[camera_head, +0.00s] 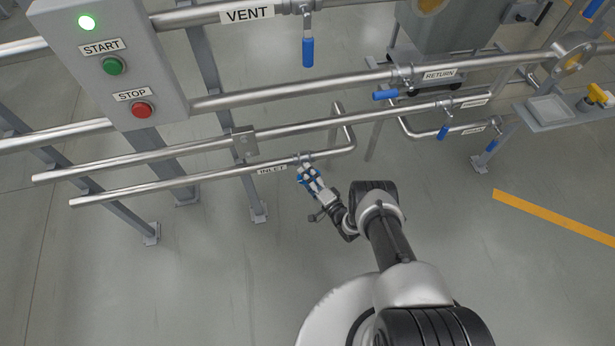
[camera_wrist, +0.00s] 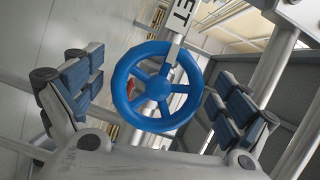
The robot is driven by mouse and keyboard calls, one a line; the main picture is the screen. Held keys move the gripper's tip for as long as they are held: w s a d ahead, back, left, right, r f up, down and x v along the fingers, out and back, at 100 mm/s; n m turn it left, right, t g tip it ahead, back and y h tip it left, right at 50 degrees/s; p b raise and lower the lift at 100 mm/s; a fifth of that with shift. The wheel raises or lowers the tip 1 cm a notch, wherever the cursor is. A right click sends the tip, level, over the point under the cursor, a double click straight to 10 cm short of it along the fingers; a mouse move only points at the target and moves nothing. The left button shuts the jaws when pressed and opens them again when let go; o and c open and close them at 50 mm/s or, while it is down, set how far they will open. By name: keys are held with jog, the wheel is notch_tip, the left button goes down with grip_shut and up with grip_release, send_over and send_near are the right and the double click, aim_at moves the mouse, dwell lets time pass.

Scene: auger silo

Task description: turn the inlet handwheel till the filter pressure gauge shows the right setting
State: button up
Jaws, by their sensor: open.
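The blue inlet handwheel (camera_wrist: 157,116) is a spoked ring on a metal pipe. In the wrist view it sits between the two open fingers of my gripper (camera_wrist: 158,102), with a gap on each side. A white label ending in "ET" (camera_wrist: 183,17) is just above it. In the head view my gripper (camera_head: 312,182) is at the pipe beside the INLET label (camera_head: 272,169). There the fingers cover much of the wheel. I cannot make out a pressure gauge face in either view.
A grey box (camera_head: 105,60) has START and STOP buttons and a lit green lamp. Blue-handled valves hang on the VENT pipe (camera_head: 308,50) and near RETURN (camera_head: 386,95). A shelf at right holds a grey tray (camera_head: 550,109) and a yellow object (camera_head: 598,95). Parallel pipes run behind my gripper.

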jog(key=v, duration=1.2)
